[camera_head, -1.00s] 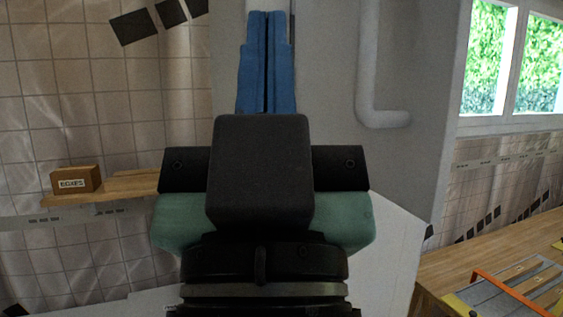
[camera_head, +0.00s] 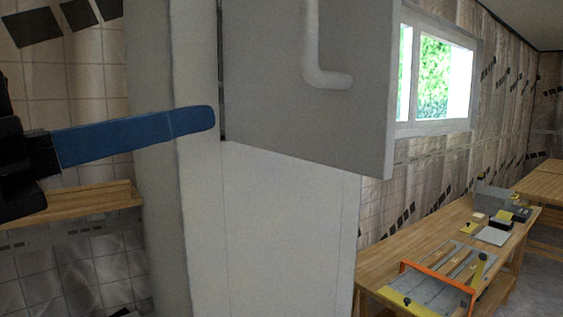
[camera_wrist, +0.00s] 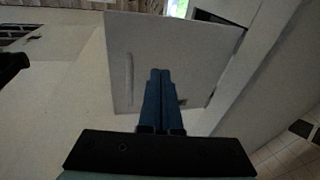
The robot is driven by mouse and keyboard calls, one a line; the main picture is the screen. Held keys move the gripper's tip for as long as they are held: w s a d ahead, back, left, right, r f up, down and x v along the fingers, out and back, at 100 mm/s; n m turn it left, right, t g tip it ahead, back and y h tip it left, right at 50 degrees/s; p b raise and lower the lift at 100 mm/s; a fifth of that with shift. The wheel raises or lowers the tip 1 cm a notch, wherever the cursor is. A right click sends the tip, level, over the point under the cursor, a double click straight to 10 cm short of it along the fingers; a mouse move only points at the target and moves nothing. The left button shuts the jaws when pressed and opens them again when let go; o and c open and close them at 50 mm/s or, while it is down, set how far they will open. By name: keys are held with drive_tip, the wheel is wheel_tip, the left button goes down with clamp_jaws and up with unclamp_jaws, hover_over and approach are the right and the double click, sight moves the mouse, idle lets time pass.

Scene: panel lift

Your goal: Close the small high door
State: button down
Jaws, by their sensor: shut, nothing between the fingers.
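The small high door (camera_head: 270,70) is a grey panel with a white bar handle (camera_head: 312,45), at the upper middle of the head view. It stands open: its right edge juts out past the white cabinet front (camera_head: 270,220), with a dark gap along its left edge. The door (camera_wrist: 185,50) and its handle (camera_wrist: 128,80) also show in the wrist view. My gripper (camera_head: 210,118) has long blue fingers pressed together, empty, pointing right, just left of the door's lower left corner in the head view. In the wrist view my gripper (camera_wrist: 160,72) overlaps the panel; contact cannot be told.
A wooden shelf (camera_head: 80,205) is on the tiled wall at left. A wooden workbench (camera_head: 400,265) with an orange-handled grey tool and small items stands at the right, below a window (camera_head: 435,70). The space right of the door looks clear.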

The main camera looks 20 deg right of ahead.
sight(367, 136)
drive_tip(key=s+a+f+m+g, duration=0.1)
drive_tip(key=s+a+m+g, duration=0.15)
drive_tip(key=s+g, duration=0.3)
drive_tip(key=shift+m+t+h, duration=0.35)
drive_tip(key=shift+m+h, duration=0.05)
drive_tip(key=shift+m, duration=0.05)
drive_tip(key=p+x, duration=0.1)
drive_tip(key=x, duration=0.3)
drive_tip(key=p+x, duration=0.1)
drive_tip(key=x, duration=0.4)
drive_tip(key=s+p+x, duration=0.1)
drive_tip(key=p+x, duration=0.1)
drive_tip(key=x, duration=0.2)
drive_tip(key=shift+w+d, duration=0.15)
drive_tip(key=shift+d, duration=0.3)
drive_tip(key=shift+w+d+f, duration=0.15)
drive_tip(key=shift+w+d, duration=0.05)
drive_tip(key=shift+d, duration=0.35)
